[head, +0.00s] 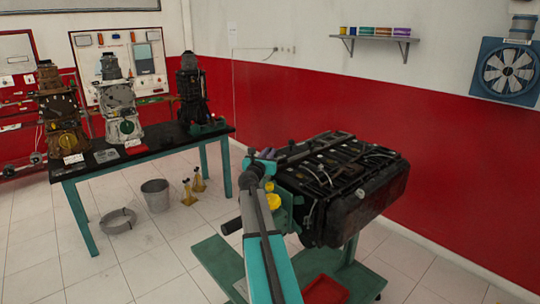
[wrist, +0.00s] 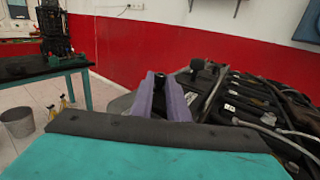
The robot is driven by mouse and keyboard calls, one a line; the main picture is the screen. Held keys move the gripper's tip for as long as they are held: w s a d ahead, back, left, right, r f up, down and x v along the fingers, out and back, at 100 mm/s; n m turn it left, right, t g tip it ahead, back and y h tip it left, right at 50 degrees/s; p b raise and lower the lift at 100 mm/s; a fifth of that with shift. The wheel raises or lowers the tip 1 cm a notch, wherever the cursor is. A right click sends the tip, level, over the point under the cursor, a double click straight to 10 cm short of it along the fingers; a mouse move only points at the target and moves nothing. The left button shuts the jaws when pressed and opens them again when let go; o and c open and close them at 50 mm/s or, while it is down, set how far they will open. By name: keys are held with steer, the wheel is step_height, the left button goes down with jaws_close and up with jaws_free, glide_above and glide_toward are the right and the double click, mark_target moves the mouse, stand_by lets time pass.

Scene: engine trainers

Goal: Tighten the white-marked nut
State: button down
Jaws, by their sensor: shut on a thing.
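My gripper (wrist: 161,92) shows in the wrist view as two purple fingers close together. It is shut on a dark thing (wrist: 158,104), mostly hidden between the fingers; I cannot tell whether it is a tool or a nut. The black engine (head: 345,185) sits on a teal stand in the head view, right of my arm. It also shows in the wrist view (wrist: 255,100), right of and beyond the fingers. In the head view my arm reaches to the engine's left end, and its tip is too small to make out. I cannot pick out a white-marked nut.
A teal-legged bench (head: 140,154) with several engine parts stands at the left. A grey bucket (head: 156,196), a grey ring (head: 118,221) and yellow stands (head: 190,190) are on the floor. A red tray (head: 326,290) lies on the stand's base (head: 216,260). The left floor is mostly open.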

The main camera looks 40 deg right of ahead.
steer(key=shift+w+a+m+g+h+b, duration=0.1)
steer(key=shift+w+m+g+h+b, duration=0.2)
steer(key=shift+m+g, duration=0.65)
steer(key=shift+w+d+m+g+h+b, duration=0.15)
steer(key=shift+m+g+h, duration=0.4)
steer(key=shift+g, duration=0.85)
steer(key=shift+w+a+m+g+h+b, duration=0.15)
steer(key=shift+w+m+g+h, duration=0.15)
steer(key=shift+m+g, duration=0.7)
steer(key=shift+w+m+g, duration=0.15)
steer(key=shift+m+g, duration=0.45)
steer(key=shift+g, duration=0.75)
steer(key=shift+m+g, duration=0.3)
steer(key=shift+g, duration=0.2)
steer(key=c, duration=1.7)
jaws_free()
steer(key=shift+a, duration=0.15)
steer(key=a+b, duration=0.1)
steer(key=a, duration=0.3)
steer(key=a+b, duration=0.1)
steer(key=a, duration=0.4)
steer(key=w+a+b, duration=0.1)
steer(key=a+b, duration=0.1)
steer(key=a, duration=0.2)
steer(key=shift+a, duration=0.3)
